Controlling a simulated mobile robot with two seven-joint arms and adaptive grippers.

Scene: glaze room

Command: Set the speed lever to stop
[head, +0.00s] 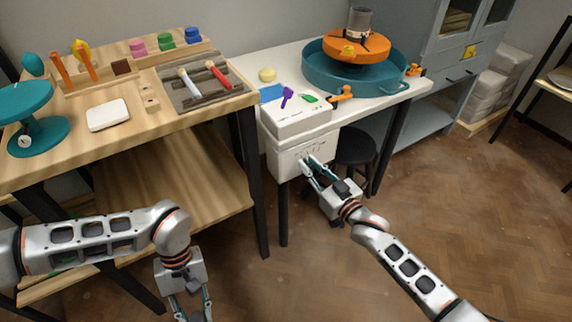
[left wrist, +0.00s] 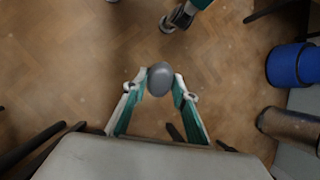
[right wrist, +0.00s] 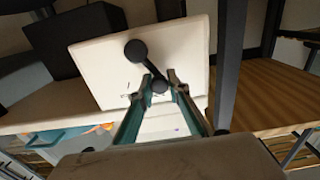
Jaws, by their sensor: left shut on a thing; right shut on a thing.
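The white control box (head: 298,154) hangs under the left end of the white table, with small dark scale marks on its front. In the right wrist view its panel (right wrist: 100,72) carries the dark speed lever (right wrist: 148,68), a bar from a round pivot to a ball knob. My right gripper (right wrist: 159,88) is shut on the knob end; in the head view its fingertips (head: 307,168) are at the box front. The scale is too small to read. My left gripper (left wrist: 160,88) is shut on a smooth grey rounded thing (left wrist: 160,76), held above the floor.
A teal basin (head: 330,75) with an orange wheel head (head: 378,44) stands on the white table. A dark stool (head: 357,147) is close right of my right gripper. The wooden workbench (head: 150,130) stands left. Floor in front is clear.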

